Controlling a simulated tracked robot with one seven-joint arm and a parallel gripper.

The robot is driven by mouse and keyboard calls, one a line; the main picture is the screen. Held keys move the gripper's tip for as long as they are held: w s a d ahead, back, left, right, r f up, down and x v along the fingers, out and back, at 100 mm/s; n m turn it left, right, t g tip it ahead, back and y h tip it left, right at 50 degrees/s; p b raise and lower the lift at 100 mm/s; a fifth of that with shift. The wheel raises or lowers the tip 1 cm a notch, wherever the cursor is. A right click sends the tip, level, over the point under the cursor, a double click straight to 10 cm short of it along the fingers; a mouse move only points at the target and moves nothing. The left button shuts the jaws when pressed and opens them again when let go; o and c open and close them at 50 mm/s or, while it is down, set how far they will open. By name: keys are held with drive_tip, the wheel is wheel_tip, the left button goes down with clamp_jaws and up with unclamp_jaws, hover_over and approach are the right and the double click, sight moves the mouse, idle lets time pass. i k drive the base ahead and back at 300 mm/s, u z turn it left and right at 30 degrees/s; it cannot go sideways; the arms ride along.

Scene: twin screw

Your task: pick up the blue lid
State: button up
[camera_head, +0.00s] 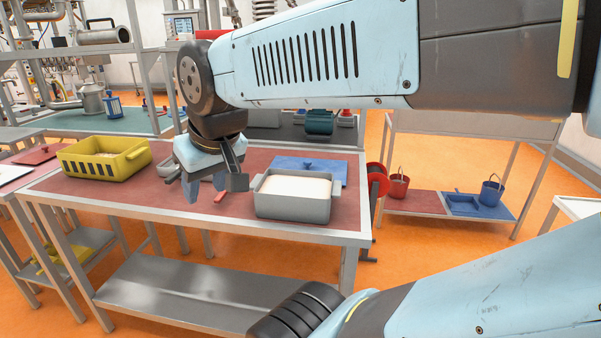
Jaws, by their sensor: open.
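The blue lid (328,170) lies flat on the red tabletop, behind a grey box. It is a flat blue plate with a small knob on top, and its front edge is partly hidden by the box. My gripper (206,190) is open and points down above the table, left of the lid and apart from it. I see nothing held between its fingers.
The grey box (292,206) with pale contents stands at the table's front right. A yellow slotted crate (88,163) stands at the left. A small red item (221,197) lies near my gripper. The red tabletop (120,198) is bare at the front left.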

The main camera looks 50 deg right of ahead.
sight(339, 168)
drive_tip(key=u, duration=0.55)
drive_tip(key=i, duration=0.15)
drive_tip(key=z, duration=3.15)
drive_tip(key=k, duration=0.5)
drive_tip(key=u, duration=0.9)
drive_tip(key=i, duration=0.7)
drive_tip(key=k, duration=0.4)
drive_tip(key=u, duration=0.05)
